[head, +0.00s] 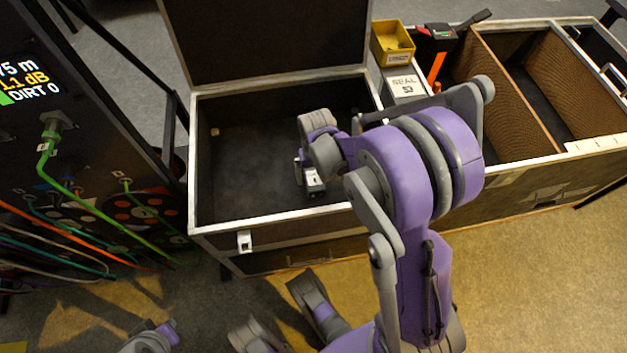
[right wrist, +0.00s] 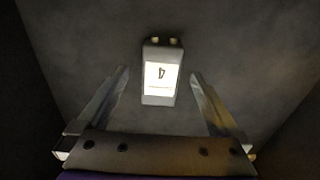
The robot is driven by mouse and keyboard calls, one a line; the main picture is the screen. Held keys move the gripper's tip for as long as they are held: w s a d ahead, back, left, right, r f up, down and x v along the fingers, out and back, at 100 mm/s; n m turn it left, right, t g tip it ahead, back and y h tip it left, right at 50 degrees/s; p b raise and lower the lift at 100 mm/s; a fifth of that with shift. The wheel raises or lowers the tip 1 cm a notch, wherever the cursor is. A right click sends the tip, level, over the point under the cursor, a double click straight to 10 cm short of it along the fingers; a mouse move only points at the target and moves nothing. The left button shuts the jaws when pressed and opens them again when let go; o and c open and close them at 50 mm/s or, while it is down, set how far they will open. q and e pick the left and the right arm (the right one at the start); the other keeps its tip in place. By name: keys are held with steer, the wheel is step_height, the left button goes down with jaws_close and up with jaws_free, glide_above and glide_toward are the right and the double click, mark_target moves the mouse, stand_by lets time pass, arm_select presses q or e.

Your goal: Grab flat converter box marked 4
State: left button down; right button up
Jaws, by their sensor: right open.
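The converter box marked 4 is a small pale box with a bright label and two round ports on its far end. In the right wrist view the converter box (right wrist: 160,76) lies ahead of and between the fingers, its 4 upside down. In the head view a small grey box (head: 315,184), seemingly the same one, shows inside the open black case, partly hidden by my arm. My right gripper (right wrist: 160,95) is open, with a finger on each side and clear space between each finger and the box.
The black case (head: 340,209) has raised walls around the gripper and an upright lid behind. Right of it are a yellow bin (head: 392,45), a box labelled SEAL (head: 404,86) and divided compartments. A cabled panel (head: 90,150) stands left. The case floor's left side is mostly clear.

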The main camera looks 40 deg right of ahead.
mark_target(315, 180)
step_height(315, 180, down, 4)
steer(key=shift+w+r+b, duration=0.1)
steer(key=shift+r+b, duration=0.1)
steer(key=shift+b, duration=0.35)
steer(key=shift+r, duration=0.1)
jaws_close()
